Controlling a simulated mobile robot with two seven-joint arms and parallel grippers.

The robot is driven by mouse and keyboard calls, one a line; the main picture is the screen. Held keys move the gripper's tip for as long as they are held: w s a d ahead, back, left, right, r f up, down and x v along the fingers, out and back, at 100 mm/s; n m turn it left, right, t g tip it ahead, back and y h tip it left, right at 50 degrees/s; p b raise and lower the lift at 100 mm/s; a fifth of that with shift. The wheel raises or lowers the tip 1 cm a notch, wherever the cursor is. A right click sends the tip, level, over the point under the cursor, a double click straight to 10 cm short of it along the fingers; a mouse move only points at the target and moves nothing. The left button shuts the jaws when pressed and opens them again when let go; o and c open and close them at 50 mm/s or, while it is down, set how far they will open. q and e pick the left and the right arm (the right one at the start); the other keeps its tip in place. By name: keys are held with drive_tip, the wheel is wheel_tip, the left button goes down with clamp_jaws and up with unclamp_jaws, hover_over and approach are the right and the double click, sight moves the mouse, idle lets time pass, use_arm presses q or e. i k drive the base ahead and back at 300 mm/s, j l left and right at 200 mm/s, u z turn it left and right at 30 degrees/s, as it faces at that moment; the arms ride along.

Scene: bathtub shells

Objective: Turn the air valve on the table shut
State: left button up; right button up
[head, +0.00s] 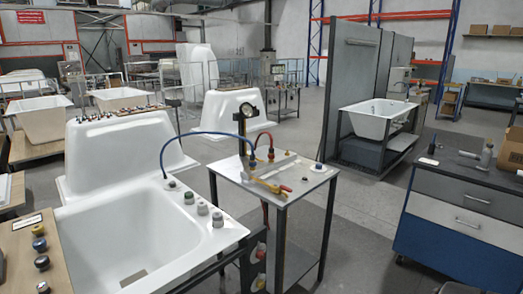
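The small grey metal table (310,178) stands near the middle of the head view, beside the white bathtub. On its top lies a brass-yellow air valve (268,186) with a lever that has a red tip. I cannot tell from here whether the valve is open or shut. A round dark gauge (248,109) sits on an upright post behind it. A blue hose (200,134) arcs from the tub rim to the fittings at the post. A red hose (269,143) loops beside the post. Neither of my grippers is in view.
A white bathtub shell (105,240) fills the lower left, with several knobs on its rim. A blue-and-grey drawer cabinet (460,225) stands at the right. Bare grey floor (365,235) lies between the table and the cabinet. A tub on a stand (378,118) is farther back.

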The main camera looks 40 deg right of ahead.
sight(282, 187)
drive_tip(key=z, duration=1.5)
drive_tip(key=i+j, duration=0.05)
